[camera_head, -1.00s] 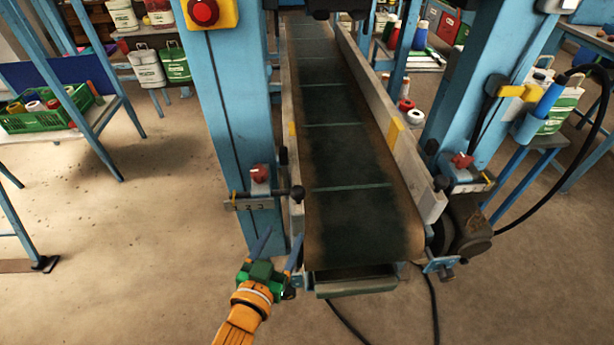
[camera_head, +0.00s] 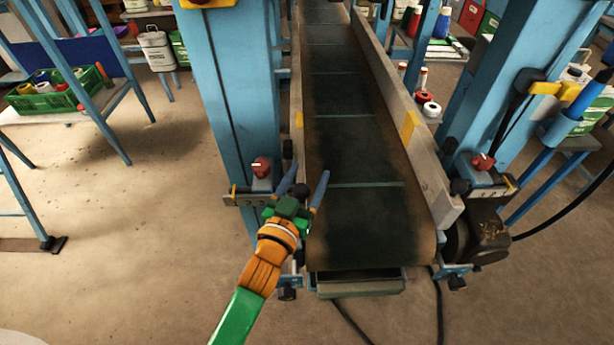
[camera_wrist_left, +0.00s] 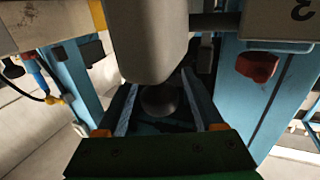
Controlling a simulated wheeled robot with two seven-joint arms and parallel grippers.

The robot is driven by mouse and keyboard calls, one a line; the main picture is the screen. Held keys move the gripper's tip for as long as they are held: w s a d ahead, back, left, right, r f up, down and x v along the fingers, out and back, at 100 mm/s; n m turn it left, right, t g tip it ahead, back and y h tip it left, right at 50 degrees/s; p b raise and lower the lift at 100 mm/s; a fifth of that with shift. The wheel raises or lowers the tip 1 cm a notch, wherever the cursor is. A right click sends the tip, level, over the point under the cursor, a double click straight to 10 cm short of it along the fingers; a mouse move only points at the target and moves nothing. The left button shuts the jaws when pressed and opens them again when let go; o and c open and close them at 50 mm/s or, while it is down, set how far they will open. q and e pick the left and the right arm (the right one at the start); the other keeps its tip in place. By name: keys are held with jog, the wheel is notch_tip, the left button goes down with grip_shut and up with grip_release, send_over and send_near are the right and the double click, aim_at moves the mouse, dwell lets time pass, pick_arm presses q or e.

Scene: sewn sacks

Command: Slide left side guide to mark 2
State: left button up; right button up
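The left side guide (camera_head: 299,140) is a pale rail with a yellow patch along the left edge of the belt. Its near end (camera_wrist_left: 148,40) looms large in the left wrist view. A dark round knob (camera_wrist_left: 160,100) shows below that end, between my finger tips in the picture. My left gripper (camera_head: 306,178) is open at the guide's near end, and also shows in the wrist view (camera_wrist_left: 170,95); contact cannot be told. The scale plate (camera_head: 243,200) carries numbers, partly hidden by my gripper; a 3 shows on it in the wrist view. My right gripper is not in view.
A red knob (camera_head: 261,167) stands above the scale on the blue post (camera_head: 232,90). The dark belt (camera_head: 350,150) is empty. The right side guide (camera_head: 425,160) has its own red knob (camera_head: 483,162). A green crate (camera_head: 45,102) sits on a table at left.

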pick_arm(q)
grip_shut()
dwell(1.2)
